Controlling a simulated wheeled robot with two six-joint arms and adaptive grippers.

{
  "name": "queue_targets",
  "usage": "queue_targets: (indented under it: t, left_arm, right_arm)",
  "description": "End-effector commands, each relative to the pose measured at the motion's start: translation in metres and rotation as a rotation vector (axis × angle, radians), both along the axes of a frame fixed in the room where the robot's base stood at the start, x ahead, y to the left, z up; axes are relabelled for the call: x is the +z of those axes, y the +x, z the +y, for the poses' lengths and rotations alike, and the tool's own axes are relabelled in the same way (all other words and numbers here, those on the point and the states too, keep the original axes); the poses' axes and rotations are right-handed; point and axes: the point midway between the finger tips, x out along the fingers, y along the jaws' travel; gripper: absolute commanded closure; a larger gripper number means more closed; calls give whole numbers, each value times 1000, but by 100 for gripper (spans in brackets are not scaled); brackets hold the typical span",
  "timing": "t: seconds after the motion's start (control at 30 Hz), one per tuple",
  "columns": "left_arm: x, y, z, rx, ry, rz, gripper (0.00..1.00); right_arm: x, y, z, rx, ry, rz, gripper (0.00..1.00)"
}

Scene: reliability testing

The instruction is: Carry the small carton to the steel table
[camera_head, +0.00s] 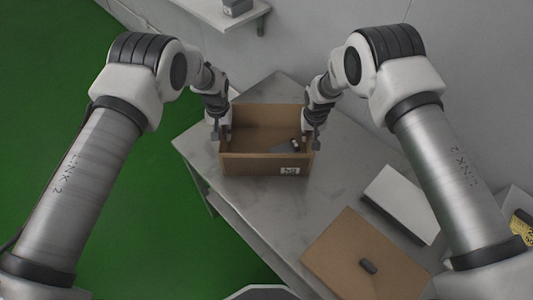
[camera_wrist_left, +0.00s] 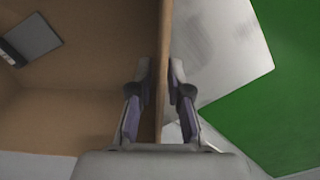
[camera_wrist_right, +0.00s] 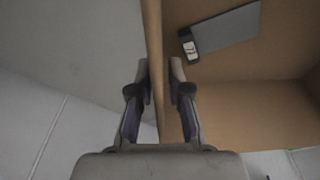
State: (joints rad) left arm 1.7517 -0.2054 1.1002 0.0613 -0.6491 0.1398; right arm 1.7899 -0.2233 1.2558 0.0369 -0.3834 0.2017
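The small carton (camera_head: 265,167) is an open brown box with a white label on its front, at or just above the grey table (camera_head: 225,187). I cannot tell whether its base touches.
A brown flat box (camera_head: 345,270) with a dark handle-like piece and a white box (camera_head: 402,205) occupy the table's right front. A yellow-marked item (camera_head: 522,222) sits at far right. A wall shelf (camera_head: 225,14) holds a grey box. Green floor (camera_head: 60,90) lies left.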

Motion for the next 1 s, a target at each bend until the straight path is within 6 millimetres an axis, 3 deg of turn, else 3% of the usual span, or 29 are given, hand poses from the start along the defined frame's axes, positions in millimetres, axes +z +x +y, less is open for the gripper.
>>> queue_targets:
  t: [0.37, 0.47, 0.8, 1.0]
  left_arm:
    - [8, 1, 0, 0, 0, -2, 69]
    - [22, 1, 0, 0, 1, -2, 69]
    - [104, 1, 0, -1, 1, -2, 69]
    - [122, 1, 0, 0, 0, 0, 69]
  right_arm:
    - [2, 0, 0, 0, 0, -1, 69]
    - [3, 0, 0, 0, 0, -1, 69]
    - [2, 0, 0, 0, 0, -1, 69]
    - [6, 0, 0, -1, 0, -1, 69]
